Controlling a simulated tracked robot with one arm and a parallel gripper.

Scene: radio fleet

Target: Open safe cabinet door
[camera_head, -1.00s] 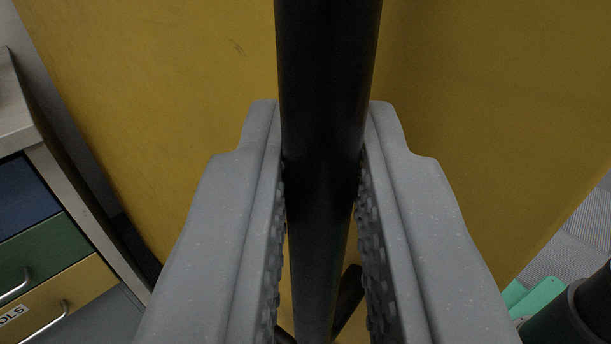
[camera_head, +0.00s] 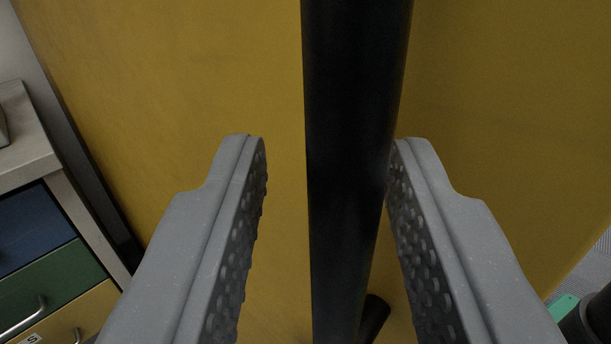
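The yellow safe cabinet door (camera_head: 180,100) fills most of the view. A black vertical bar handle (camera_head: 345,170) stands in front of it, with a short black stub (camera_head: 374,318) at its lower right. My gripper (camera_head: 327,145) is open, with one grey finger on each side of the bar. The left finger is clear of the bar by a wide gap. The right finger is close to the bar, and I cannot tell whether it touches. The lower end of the bar is outside the picture.
A drawer unit (camera_head: 30,175) with blue, green and yellow drawers stands at the left. A dark cylindrical thing (camera_head: 590,320) and a green piece (camera_head: 562,308) are at the lower right. Grey floor (camera_head: 597,268) shows at the right edge.

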